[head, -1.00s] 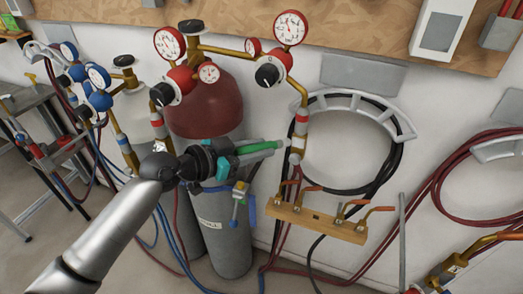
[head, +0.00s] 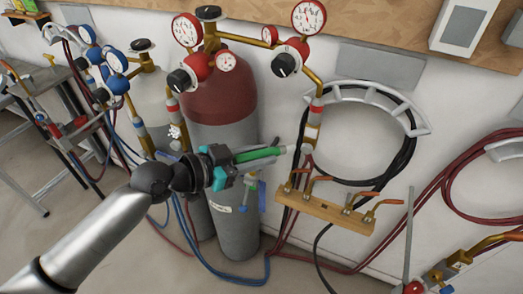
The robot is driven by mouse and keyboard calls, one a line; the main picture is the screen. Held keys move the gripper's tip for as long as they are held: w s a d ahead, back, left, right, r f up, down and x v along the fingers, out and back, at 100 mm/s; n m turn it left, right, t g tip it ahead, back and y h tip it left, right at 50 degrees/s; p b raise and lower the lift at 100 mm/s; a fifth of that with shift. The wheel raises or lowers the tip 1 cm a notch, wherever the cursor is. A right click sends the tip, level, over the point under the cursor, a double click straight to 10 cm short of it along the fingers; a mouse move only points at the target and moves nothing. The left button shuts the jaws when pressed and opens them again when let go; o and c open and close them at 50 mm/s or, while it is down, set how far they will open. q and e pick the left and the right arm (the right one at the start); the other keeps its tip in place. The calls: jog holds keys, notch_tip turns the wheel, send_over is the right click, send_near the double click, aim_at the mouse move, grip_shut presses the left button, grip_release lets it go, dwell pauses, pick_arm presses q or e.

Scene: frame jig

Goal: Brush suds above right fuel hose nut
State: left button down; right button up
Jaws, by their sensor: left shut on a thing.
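My left gripper (head: 222,167) is shut on a green-handled brush (head: 258,155). The brush points right, and its pale tip ends just left of the right fuel hose fitting (head: 308,146). I cannot tell whether the tip touches it. That fitting hangs below a red-banded brass piece (head: 316,108) on the pipe from the right red regulator (head: 285,65). No suds are clear there at this size. A white foamy patch (head: 174,131) shows below the left red regulator (head: 179,78). My right gripper is not in view.
A red-topped grey cylinder (head: 235,232) stands behind the brush. A wooden block with brass valves (head: 330,211) sits below right of the tip. Black hose coils on a wall hanger (head: 425,128). Blue and red hoses run along the floor.

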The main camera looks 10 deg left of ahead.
pick_arm(q)
jog(key=shift+s+a, duration=0.25)
jog(key=shift+s, duration=0.5)
jog(key=shift+s+a, duration=0.2)
jog(key=shift+s, duration=0.5)
